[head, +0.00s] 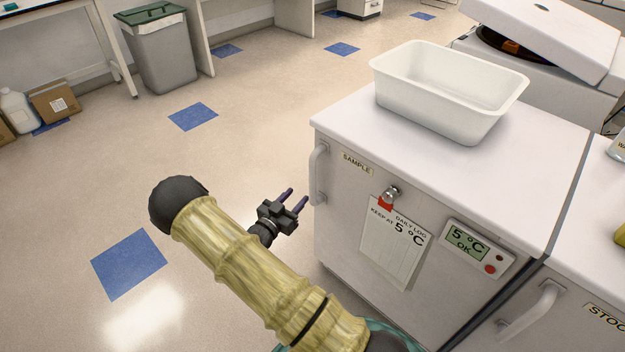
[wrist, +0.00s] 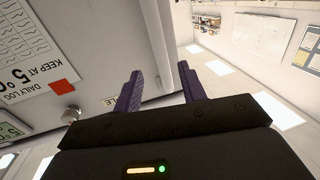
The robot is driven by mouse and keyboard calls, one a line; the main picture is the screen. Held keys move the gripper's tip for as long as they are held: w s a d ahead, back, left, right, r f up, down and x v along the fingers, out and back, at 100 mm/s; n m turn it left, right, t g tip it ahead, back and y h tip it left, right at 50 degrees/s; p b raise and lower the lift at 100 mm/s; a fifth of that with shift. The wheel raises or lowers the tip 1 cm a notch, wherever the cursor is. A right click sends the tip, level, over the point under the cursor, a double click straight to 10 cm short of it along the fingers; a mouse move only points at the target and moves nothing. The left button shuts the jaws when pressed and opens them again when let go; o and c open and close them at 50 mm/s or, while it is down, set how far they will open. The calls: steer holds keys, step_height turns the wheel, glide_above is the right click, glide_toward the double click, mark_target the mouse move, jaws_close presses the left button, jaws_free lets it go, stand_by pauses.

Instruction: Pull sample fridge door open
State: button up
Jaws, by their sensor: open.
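The sample fridge (head: 345,215) is a white cabinet with a "SAMPLE" label. Its door looks shut and has a white vertical handle (head: 317,174) at its left edge. My gripper (head: 288,197) is open and empty, with dark purple fingers, just left of the handle and apart from it in the head view. In the wrist view the fingers of my gripper (wrist: 165,88) point towards the door side, and the handle (wrist: 160,45) shows beyond and between them. Whether they straddle it cannot be told. The lower end of the handle is hidden in the wrist view.
A white tub (head: 440,100) stands on the fridge top. The stock fridge (head: 590,325) adjoins at right. The floor left of the door is clear; a grey bin (head: 163,55) stands far off.

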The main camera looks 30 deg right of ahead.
mark_target(310, 181)
steer(key=x, duration=1)
steer(key=shift+b, duration=0.3)
jaws_close()
